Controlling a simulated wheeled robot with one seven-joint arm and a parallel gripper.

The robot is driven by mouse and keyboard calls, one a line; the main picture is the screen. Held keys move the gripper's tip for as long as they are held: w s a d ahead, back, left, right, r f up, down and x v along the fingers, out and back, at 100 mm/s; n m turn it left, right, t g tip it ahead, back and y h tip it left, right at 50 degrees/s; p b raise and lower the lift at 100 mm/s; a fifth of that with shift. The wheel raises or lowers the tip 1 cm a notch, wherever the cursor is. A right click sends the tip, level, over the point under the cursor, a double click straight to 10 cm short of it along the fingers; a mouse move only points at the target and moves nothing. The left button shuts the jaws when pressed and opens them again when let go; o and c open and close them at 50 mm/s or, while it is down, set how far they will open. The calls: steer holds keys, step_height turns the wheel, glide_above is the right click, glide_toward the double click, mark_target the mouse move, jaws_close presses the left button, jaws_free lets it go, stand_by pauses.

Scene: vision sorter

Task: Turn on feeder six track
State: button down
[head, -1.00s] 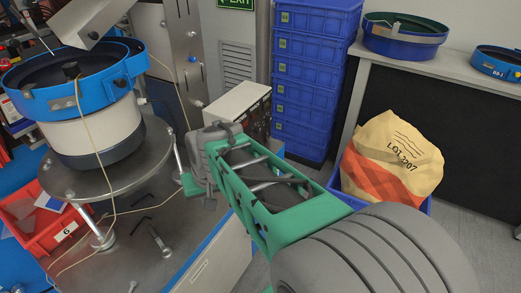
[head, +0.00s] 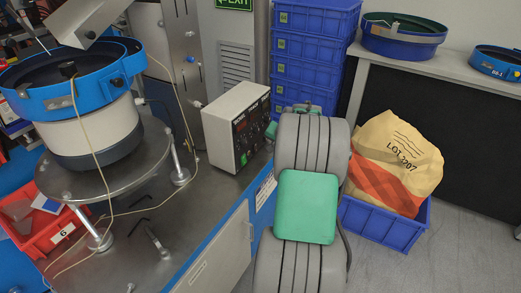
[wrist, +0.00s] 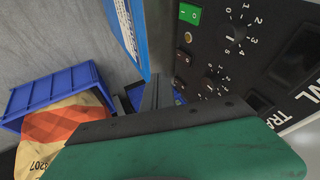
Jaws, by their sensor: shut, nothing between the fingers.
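The control box (head: 237,125) is white with a dark front panel and stands on the metal bench, right of the blue bowl feeder (head: 78,85). In the wrist view its panel (wrist: 262,45) shows tilted, with a green rocker switch (wrist: 189,13), a scaled upper knob (wrist: 230,34) and a second knob (wrist: 208,85). The word starting "TRA" is cut off at the right edge. My gripper (wrist: 158,88) is shut and empty, close to the panel but apparently apart from it. In the head view my arm hides most of the gripper.
A red bin marked 6 (head: 45,228) sits at the bench's left. Stacked blue crates (head: 312,40) stand behind. A blue crate (head: 388,226) holding a LOT 3207 sack (head: 395,155) is on the floor at right. Loose tools lie on the bench; floor is open at lower right.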

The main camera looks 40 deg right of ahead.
mark_target(256, 147)
steer(key=w+f, duration=0.6)
steer(key=w, duration=0.1)
steer(key=shift+d+f+p, duration=0.2)
steer(key=shift+f+p, duration=0.05)
steer(key=shift+p, duration=0.05)
steer(key=shift+w+a+f, duration=0.1)
steer(key=shift+w+a, duration=0.05)
steer(key=shift+w, duration=0.3)
